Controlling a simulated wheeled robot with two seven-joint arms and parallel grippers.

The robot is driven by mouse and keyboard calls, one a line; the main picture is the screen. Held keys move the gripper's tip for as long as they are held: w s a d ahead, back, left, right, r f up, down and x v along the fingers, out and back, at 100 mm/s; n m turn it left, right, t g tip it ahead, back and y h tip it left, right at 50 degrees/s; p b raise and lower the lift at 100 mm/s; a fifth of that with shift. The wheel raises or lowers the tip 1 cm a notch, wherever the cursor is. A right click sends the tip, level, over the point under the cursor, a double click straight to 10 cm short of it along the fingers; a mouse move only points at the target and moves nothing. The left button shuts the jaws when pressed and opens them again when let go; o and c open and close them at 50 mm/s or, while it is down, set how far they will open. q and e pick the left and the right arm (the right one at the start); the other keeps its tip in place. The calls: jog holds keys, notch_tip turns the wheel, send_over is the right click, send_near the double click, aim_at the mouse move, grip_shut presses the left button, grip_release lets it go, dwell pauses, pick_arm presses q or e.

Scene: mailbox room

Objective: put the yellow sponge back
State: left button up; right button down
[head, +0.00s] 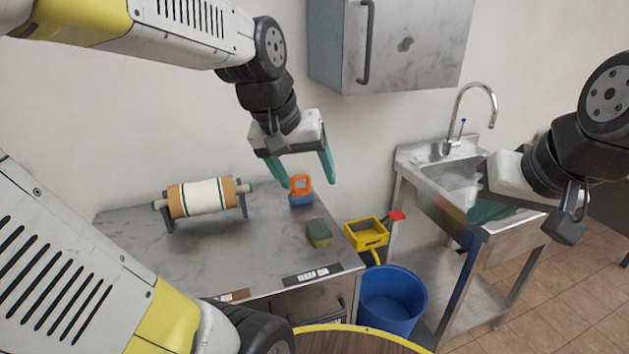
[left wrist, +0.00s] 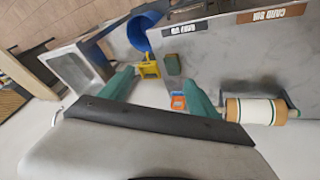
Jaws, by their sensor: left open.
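The sponge (head: 319,233), with a dark green top and a yellowish side, lies on the grey counter (head: 250,258) near its right edge. It also shows in the left wrist view (left wrist: 173,64), green side up. My left gripper (head: 304,172) is open and empty, above the back of the counter, apart from the sponge. In the left wrist view its teal fingers (left wrist: 163,88) are spread wide. My right gripper (head: 488,205) is at the right, in front of the sink; its jaws are unclear. A yellow open-topped holder (head: 366,218) sits just right of the counter.
An orange-handled blue object (head: 300,197) stands behind the sponge. A roll on a stand (head: 201,197) is at the back left. A blue bucket (head: 391,300) stands below the yellow holder. A steel sink (head: 445,178) and wall cabinet (head: 405,45) are nearby. The counter's middle is clear.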

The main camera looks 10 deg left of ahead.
pick_arm(q)
jog(key=shift+m+t, duration=0.7)
jog(key=shift+m, duration=0.2)
jog(key=s, duration=0.6)
jog(key=shift+d+r, duration=0.3)
